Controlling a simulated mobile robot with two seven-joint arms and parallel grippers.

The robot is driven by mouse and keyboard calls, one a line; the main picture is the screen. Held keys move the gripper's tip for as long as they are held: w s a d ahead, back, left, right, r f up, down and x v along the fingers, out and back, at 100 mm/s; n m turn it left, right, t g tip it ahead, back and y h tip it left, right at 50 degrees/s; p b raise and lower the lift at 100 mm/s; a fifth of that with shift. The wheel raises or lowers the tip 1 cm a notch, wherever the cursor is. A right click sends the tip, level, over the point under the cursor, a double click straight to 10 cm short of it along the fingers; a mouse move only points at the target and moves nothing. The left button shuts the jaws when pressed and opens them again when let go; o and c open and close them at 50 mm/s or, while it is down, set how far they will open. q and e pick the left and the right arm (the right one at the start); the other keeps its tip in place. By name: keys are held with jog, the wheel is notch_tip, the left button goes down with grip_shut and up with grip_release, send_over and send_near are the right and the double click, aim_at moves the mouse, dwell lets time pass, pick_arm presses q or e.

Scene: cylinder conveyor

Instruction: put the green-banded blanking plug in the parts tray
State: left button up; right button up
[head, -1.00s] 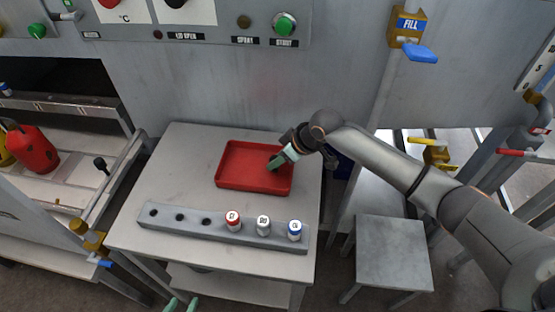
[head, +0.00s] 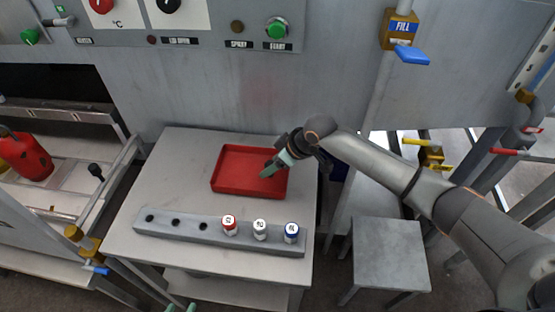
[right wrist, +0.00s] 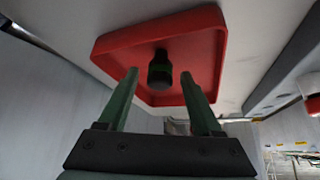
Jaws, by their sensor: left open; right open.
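The parts tray (head: 222,187) is a shallow red tray on the grey table; it also shows in the right wrist view (right wrist: 112,42). The green-banded blanking plug (right wrist: 160,75), dark with a green band, is in the tray in the right wrist view. My right gripper (head: 266,171) is over the right part of the tray. In the right wrist view its two fingers (right wrist: 158,84) are spread, with the plug beyond their tips and apart from them. I cannot make out the plug in the head view. My left gripper (head: 180,307) barely shows at the bottom edge.
A control panel (head: 200,25) stands behind. A grey stool (head: 388,250) is at the right.

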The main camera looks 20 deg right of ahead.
jog(key=p+v, duration=0.1)
jog(key=v, duration=1.1)
jog(key=shift+s+d, duration=0.1)
